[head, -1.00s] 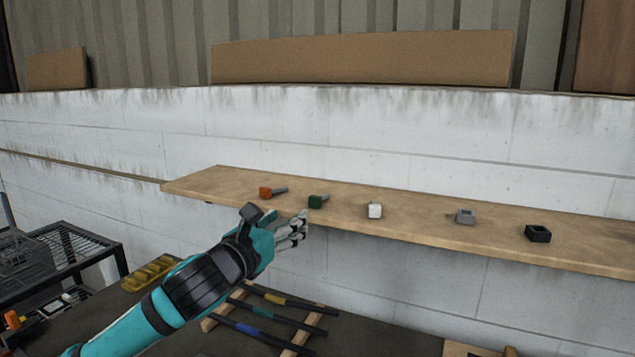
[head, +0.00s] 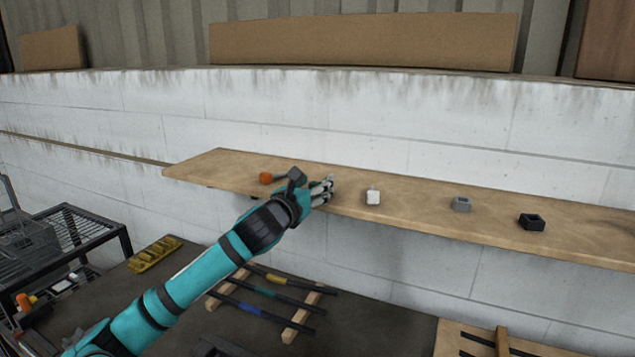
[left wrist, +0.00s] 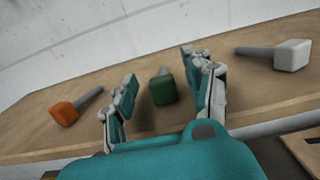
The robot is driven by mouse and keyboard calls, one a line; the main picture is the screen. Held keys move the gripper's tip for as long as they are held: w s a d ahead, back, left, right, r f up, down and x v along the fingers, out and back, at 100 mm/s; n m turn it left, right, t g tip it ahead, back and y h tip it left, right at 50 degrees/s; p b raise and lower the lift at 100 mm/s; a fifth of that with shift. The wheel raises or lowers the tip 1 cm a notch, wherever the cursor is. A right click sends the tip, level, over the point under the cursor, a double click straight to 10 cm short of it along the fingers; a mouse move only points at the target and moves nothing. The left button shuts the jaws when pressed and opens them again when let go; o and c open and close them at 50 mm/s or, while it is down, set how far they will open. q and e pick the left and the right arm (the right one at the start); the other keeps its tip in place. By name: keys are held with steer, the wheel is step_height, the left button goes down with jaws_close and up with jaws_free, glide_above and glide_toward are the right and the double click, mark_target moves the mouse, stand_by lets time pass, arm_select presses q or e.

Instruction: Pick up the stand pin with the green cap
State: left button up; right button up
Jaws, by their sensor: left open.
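The stand pin with the green cap (left wrist: 163,88) lies on the wooden shelf (head: 420,212). In the left wrist view its cap is toward me and its grey shaft points away. My left gripper (head: 322,190) is at the shelf's front edge in the head view and hides the green pin there. In the left wrist view the open fingers of my left gripper (left wrist: 163,95) stand on either side of the green cap, with gaps on both sides. My right gripper is not in view.
An orange-capped pin (left wrist: 66,112) lies left of the green one. A white-capped pin (left wrist: 290,55) lies to the right. Grey (head: 461,204) and black (head: 532,222) pieces sit farther right. A white block wall (head: 420,125) rises behind the shelf.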

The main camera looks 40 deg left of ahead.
arm_select(q)
steer(key=shift+w+a, duration=0.1)
steer(key=shift+w, duration=0.5)
jaws_close()
